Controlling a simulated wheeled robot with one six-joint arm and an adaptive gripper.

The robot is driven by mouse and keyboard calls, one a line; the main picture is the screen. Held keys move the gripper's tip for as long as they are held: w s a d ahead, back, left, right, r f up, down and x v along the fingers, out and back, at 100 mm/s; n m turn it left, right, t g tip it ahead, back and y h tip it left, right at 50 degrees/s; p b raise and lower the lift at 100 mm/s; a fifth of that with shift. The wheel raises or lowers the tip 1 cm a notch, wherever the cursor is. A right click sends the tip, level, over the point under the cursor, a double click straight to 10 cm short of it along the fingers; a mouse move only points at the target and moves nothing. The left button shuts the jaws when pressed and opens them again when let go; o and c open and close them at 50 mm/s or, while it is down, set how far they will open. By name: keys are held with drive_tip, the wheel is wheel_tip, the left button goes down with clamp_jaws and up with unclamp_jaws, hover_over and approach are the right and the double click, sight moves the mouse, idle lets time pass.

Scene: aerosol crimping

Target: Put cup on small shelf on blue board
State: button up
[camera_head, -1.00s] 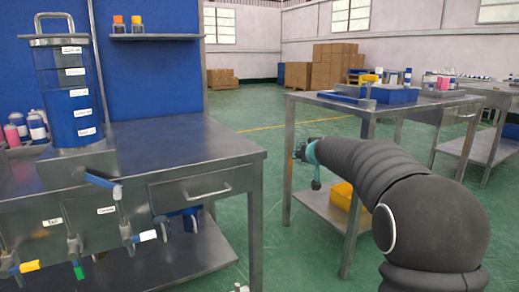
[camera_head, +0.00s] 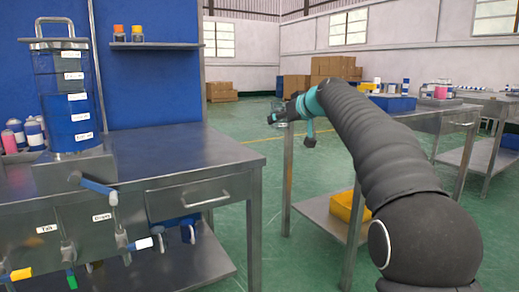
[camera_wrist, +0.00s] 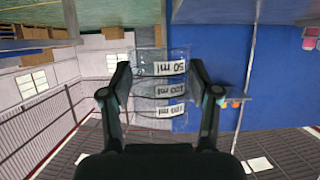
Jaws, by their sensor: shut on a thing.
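My gripper (camera_wrist: 160,98) is shut on a clear cup (camera_wrist: 158,62) with white volume labels, which read upside down in the wrist view. In the head view the cup (camera_head: 279,113) is small and partly hidden by my gripper (camera_head: 288,116), in the air near the far table. The small shelf (camera_head: 155,45) sits on the blue board (camera_head: 150,85) at the left, apart from the cup. Two small jars with orange lids (camera_head: 128,33) stand on its left part. The shelf (camera_wrist: 234,97) and board (camera_wrist: 205,60) also show upside down in the wrist view.
A metal workbench (camera_head: 190,150) stands below the board, its top mostly clear. A tall labelled dispenser (camera_head: 68,95) with valves stands at its left, beside several bottles (camera_head: 25,133). Another table (camera_head: 425,120) with a blue tray (camera_head: 392,102) is at the right.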

hover_over(260, 155)
wheel_tip(260, 155, down, 4)
drive_tip(key=shift+f, duration=0.15)
drive_tip(key=shift+f+b, duration=0.85)
drive_tip(key=shift+f, duration=1.1)
drive_tip(key=shift+f, duration=0.1)
drive_tip(key=shift+f, duration=0.1)
drive_tip(key=o, duration=1.4)
drive_tip(key=shift+s+d+r, duration=0.1)
drive_tip(key=shift+s+r, duration=0.05)
drive_tip(key=shift+r, duration=0.15)
drive_tip(key=b+v, duration=0.1)
drive_tip(key=v, duration=1)
drive_tip(key=shift+s+d, duration=0.15)
drive_tip(key=shift+s, duration=0.1)
